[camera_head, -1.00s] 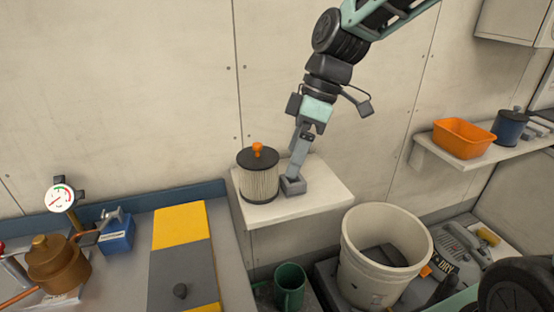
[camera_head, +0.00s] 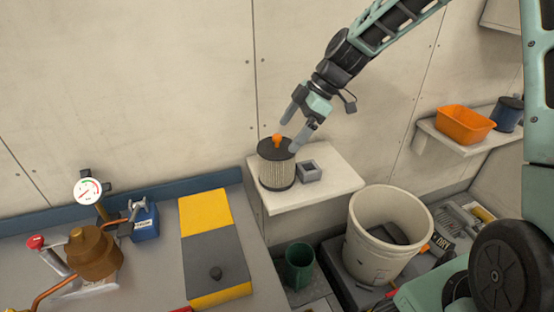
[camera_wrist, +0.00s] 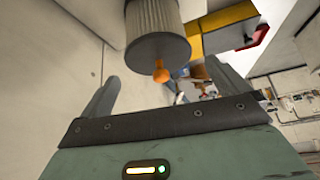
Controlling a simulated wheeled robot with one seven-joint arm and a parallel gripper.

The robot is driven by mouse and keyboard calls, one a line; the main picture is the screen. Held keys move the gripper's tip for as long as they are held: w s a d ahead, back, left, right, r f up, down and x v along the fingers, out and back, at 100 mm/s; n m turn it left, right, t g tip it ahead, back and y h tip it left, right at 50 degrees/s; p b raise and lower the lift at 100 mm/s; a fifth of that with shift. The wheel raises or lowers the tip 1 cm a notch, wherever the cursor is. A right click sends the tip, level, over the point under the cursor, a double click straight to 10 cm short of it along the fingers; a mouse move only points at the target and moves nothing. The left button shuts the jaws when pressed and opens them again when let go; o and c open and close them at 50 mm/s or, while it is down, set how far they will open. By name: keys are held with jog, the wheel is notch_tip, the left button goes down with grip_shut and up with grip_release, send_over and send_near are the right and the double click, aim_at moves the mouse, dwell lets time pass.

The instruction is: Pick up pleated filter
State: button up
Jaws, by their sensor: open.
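The pleated filter (camera_head: 277,172) is an upright cream pleated cylinder with a dark top cap and an orange knob (camera_head: 277,140). It stands at the left end of a small white wall shelf (camera_head: 318,188). My gripper (camera_head: 294,126) is open and empty, above the filter, with its fingers slanting down around the level of the knob. In the wrist view, the filter (camera_wrist: 155,22) hangs into the picture from the top, its cap and knob lying between the two fingers (camera_wrist: 163,88) but beyond them. I see no contact clearly.
A small grey hollow square block (camera_head: 308,171) sits on the shelf just right of the filter. A white bucket (camera_head: 365,255) and a green cup (camera_head: 299,266) stand below. An orange bin (camera_head: 464,125) is on another shelf at right. The yellow-and-grey box (camera_head: 217,252) lies on the bench at left.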

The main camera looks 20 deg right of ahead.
aim_at(279, 144)
jog(key=shift+p+x, duration=1.3)
jog(key=shift+x, duration=2.05)
jog(key=shift+w, duration=0.15)
jog(key=c, duration=0.7)
